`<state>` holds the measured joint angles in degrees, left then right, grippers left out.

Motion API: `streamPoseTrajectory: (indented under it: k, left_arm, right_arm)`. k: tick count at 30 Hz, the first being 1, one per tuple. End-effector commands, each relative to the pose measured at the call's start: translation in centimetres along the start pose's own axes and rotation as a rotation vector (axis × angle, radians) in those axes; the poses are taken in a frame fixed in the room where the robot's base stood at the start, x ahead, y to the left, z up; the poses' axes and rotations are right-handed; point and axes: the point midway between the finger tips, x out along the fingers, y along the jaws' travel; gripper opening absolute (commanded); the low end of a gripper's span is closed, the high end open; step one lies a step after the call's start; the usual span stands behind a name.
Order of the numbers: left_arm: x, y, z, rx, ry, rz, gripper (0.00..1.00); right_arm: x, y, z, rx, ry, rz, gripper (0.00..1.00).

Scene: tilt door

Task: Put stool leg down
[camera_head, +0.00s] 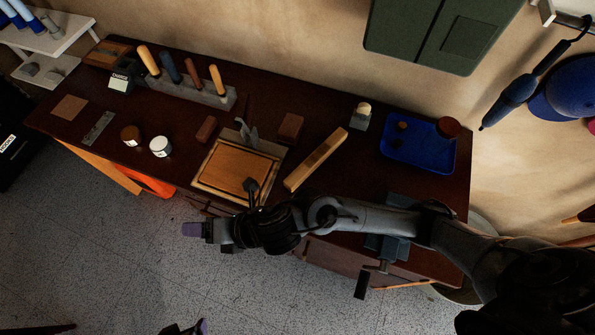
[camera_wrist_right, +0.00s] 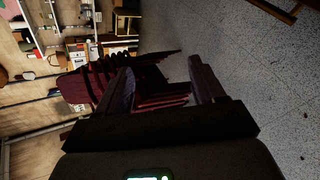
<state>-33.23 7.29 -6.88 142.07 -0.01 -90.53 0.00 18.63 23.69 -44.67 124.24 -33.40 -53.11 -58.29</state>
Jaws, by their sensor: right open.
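A long light-wood bar (camera_head: 316,160), which looks like the stool leg, lies at an angle on the dark workbench (camera_head: 345,190). No gripper touches it. My right arm reaches across the front of the bench from the right. Its gripper (camera_head: 193,229) is beyond the front edge, over the floor, left of and nearer than the bar. In the right wrist view the gripper (camera_wrist_right: 165,88) is open, with no held thing visible between its fingers. Only the tip of my left gripper (camera_head: 190,328) shows at the bottom edge; its jaw opening is unclear.
A framed wooden board (camera_head: 233,172) lies left of the bar. A blue tray (camera_head: 418,150) is at the right, and a tool rack (camera_head: 200,91) at the back left. A vise (camera_head: 388,247) sits at the front edge. The speckled floor (camera_head: 130,260) is largely clear.

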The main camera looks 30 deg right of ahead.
Motion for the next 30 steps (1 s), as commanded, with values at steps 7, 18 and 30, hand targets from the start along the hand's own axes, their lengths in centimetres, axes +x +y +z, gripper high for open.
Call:
streamPoseTrajectory:
  k: [7, 18, 30]
  left_arm:
    - [0.0, 0.0, 0.0, -0.001, 0.0, 0.001, 0.72]
    - [0.0, 0.3, -0.1, -0.011, 0.002, 0.009, 0.72]
    - [0.0, 0.2, -0.1, -0.01, 0.002, 0.008, 0.72]
  right_arm:
    - [-5.1, -7.9, 3.1, 1.023, -0.278, -0.132, 0.68]
    - [-16.2, -23.7, 0.2, 2.102, -0.812, -0.362, 0.68]
    - [-19.0, -26.4, -1.3, 2.287, -0.96, -0.399, 0.68]
